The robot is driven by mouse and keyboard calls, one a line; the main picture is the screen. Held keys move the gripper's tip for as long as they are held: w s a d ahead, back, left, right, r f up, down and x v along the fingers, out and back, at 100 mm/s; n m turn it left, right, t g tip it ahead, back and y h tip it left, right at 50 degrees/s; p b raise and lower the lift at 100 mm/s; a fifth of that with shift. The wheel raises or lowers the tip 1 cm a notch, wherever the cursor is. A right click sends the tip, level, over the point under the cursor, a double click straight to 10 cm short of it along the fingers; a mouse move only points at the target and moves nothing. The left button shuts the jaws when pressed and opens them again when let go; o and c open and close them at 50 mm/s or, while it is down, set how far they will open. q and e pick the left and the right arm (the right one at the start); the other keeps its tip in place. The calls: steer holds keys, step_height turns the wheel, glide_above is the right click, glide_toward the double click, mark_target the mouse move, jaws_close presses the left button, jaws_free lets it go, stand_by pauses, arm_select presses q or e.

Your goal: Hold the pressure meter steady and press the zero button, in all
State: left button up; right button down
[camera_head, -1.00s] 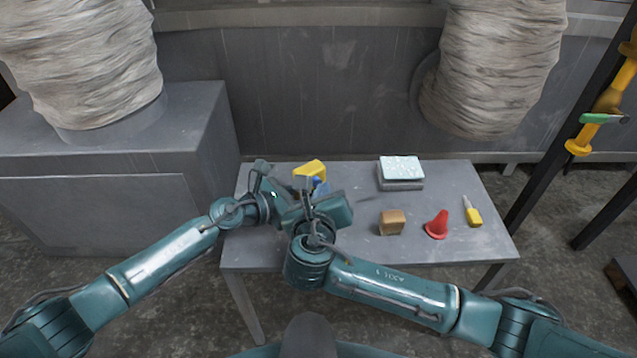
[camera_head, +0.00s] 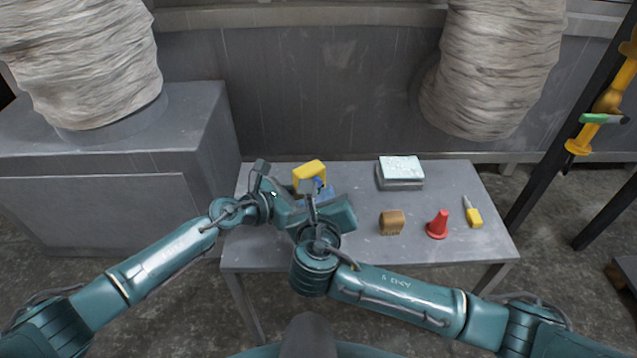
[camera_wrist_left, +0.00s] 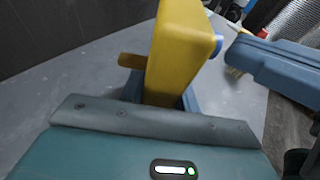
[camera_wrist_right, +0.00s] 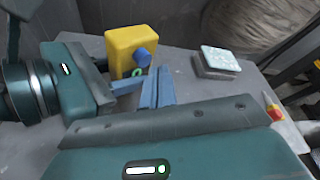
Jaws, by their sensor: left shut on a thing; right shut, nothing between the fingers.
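The pressure meter is a yellow box (camera_head: 309,174) with a round blue knob (camera_wrist_right: 142,55) on one face. It stands at the back left of the table, and a small green ring (camera_wrist_right: 137,71) shows below the knob. My left gripper (camera_wrist_left: 165,97) is shut on the meter's lower part, which the fingers partly hide. My right gripper (camera_wrist_right: 156,88) is shut and empty, its blue fingertips pointing at the knob side. In the left wrist view the right fingertips (camera_wrist_left: 238,52) sit close beside the knob with a small gap.
My right forearm crosses the table's front edge. The table's right half has free room between items.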

arm_select(q)
steer(key=shift+f, duration=0.1)
arm_select(e)
steer(key=shift+s, duration=0.15)
steer(key=shift+s+d, duration=0.75)
steer(key=shift+s, duration=0.3)
steer(key=shift+s+d, duration=0.75)
steer(key=shift+s, duration=0.25)
arm_select(q)
steer(key=o, duration=0.8)
steer(key=shift+o, duration=0.2)
